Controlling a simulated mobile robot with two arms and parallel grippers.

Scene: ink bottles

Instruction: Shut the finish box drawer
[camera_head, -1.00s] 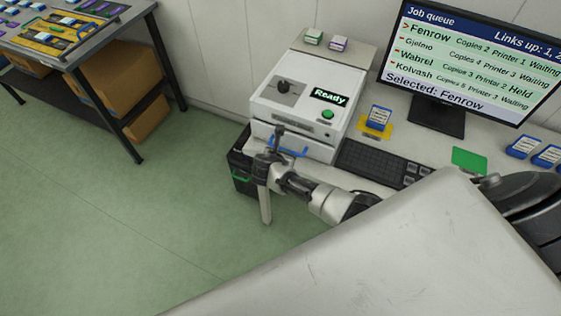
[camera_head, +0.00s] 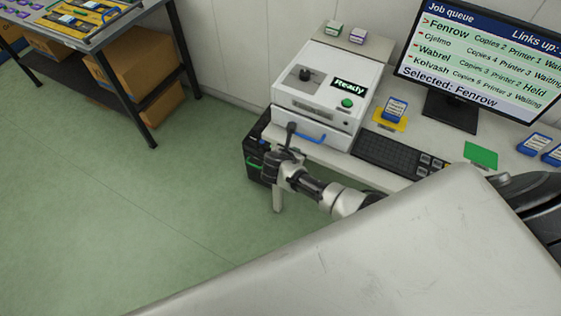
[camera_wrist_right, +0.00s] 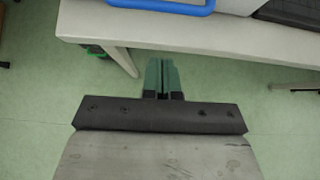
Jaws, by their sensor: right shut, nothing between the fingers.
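The finish box (camera_head: 327,82) is a white unit on the desk with a "Ready" display, a dark knob and a green button. Its drawer (camera_head: 290,119) is at the lower front, with a blue handle (camera_head: 318,137). The drawer front looks close to flush with the box; I cannot tell if a small gap is left. The blue handle also shows at the top of the right wrist view (camera_wrist_right: 160,4). My right gripper (camera_head: 291,127) is shut and empty, in front of the drawer and apart from the handle. Its fingers (camera_wrist_right: 164,75) hang before the desk edge. My left gripper is out of view.
The desk edge (camera_wrist_right: 200,42) lies just ahead of the right fingers. A black bin (camera_head: 257,160) is under the desk. Open floor lies left.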

